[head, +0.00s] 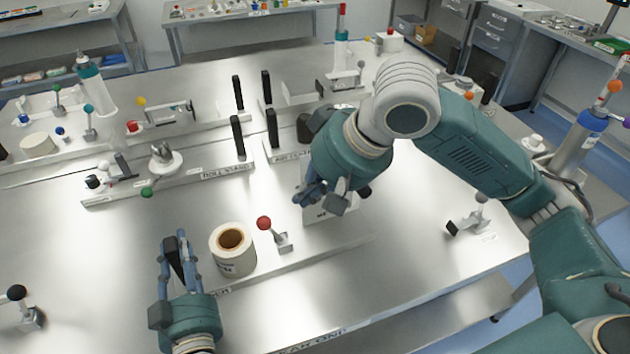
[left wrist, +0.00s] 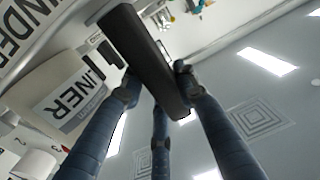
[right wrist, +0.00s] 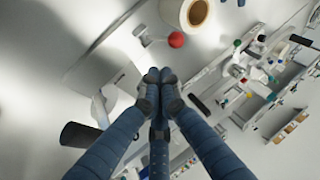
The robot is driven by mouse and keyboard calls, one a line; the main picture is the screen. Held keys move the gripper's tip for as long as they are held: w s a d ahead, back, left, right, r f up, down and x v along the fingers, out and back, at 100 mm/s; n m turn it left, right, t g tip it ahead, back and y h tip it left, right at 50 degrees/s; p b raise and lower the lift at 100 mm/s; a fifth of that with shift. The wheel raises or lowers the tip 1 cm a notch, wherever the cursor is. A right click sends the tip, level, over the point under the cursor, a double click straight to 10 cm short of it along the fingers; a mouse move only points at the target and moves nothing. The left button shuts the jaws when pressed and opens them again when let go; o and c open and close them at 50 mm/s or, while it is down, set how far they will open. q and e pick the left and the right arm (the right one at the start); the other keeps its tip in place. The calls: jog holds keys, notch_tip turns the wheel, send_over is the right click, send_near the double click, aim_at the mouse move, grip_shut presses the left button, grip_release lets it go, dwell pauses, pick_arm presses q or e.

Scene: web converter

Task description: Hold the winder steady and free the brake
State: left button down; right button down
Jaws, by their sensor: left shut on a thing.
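My left gripper (head: 176,250) is shut on an upright black handle (head: 172,262) at the winder station. The same black handle (left wrist: 145,60) lies between the fingers in the left wrist view. A white roll (head: 233,262) with a brown core stands right of this gripper; its "LINER" label (left wrist: 72,103) shows in the left wrist view. A red-ball lever (head: 264,223) stands just right of the roll, apart from both grippers; I cannot read a brake label on it. My right gripper (right wrist: 160,78) is shut and empty, with the red ball (right wrist: 176,40) beyond its fingertips.
More levers stand around: a black-ball one (head: 17,293) at left and a green-ball one (head: 147,191). Black posts (head: 238,138) rise behind the roll stand label. My right arm covers part of the table's right side.

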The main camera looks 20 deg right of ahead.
pick_arm(q)
jog(key=shift+s+f, duration=0.1)
jog(key=shift+f, duration=0.5)
pick_arm(e)
jog(key=v, duration=0.5)
jog(key=shift+a, duration=0.1)
pick_arm(q)
jog(key=shift+r, duration=0.3)
jog(key=c, duration=1.5)
grip_release()
jog(key=shift+o, duration=1.2)
jog(key=shift+r, duration=0.2)
pick_arm(e)
jog(key=shift+w, duration=0.1)
pick_arm(q)
jog(key=s, duration=1.1)
jog(key=shift+s+d, duration=0.35)
jog(key=shift+d, duration=0.05)
pick_arm(e)
jog(key=shift+r, duration=0.1)
